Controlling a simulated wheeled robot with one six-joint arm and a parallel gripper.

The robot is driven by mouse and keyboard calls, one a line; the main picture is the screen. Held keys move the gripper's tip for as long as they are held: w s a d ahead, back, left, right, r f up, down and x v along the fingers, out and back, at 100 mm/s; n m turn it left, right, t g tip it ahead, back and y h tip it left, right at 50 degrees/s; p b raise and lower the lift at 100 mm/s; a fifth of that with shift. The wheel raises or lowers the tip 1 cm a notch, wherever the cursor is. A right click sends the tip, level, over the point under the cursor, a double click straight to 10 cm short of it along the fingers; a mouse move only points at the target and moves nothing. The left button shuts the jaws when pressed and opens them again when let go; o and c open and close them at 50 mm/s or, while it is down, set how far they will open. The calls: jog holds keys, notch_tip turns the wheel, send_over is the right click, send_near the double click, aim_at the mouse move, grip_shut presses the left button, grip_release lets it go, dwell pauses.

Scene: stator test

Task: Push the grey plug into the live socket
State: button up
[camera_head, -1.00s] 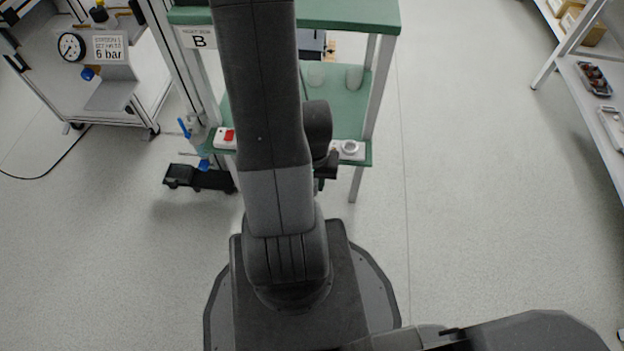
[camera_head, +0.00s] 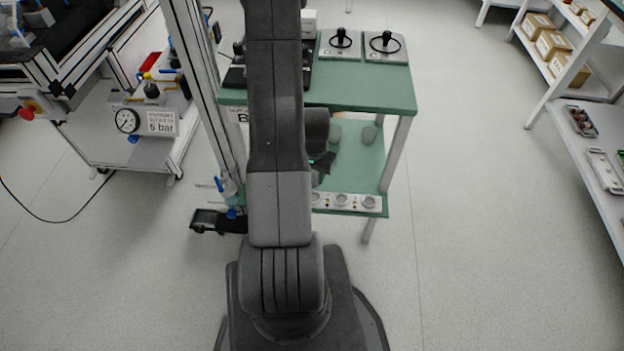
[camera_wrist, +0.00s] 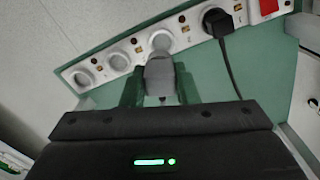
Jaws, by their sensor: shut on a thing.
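My gripper (camera_wrist: 159,88) is shut on the grey plug (camera_wrist: 160,76), which shows between the fingers in the wrist view. The plug points at a round socket (camera_wrist: 162,42) of the white socket strip (camera_wrist: 92,68). I cannot tell whether the plug touches this socket or is partly in it. Two more round sockets, (camera_wrist: 118,61) and (camera_wrist: 82,78), are empty to the left. No clear sign tells me which socket is live. In the head view the strip (camera_head: 345,202) lies along the green lower shelf's front edge, and my arm hides part of it.
A black plug (camera_wrist: 217,21) with a cable sits in the strip to the right, beside a red switch (camera_wrist: 268,7). A shelf post (camera_head: 396,155) stands at right. The floor beyond is clear.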

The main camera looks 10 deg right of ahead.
jog(key=shift+w+f, duration=0.15)
jog(key=shift+w, duration=0.15)
jog(key=shift+f+b, duration=1.25)
jog(key=shift+f, duration=0.85)
jog(key=shift+f, duration=0.15)
jog(key=shift+f+b, duration=0.6)
jog(key=shift+b, duration=0.15)
jog(key=shift+f, duration=0.15)
jog(key=shift+f+b, duration=0.75)
jog(key=shift+b, duration=0.1)
jog(key=shift+f+b, duration=0.55)
jog(key=shift+b, duration=0.05)
jog(key=o, duration=1)
jog(key=shift+o, duration=0.2)
jog(key=shift+r, duration=0.1)
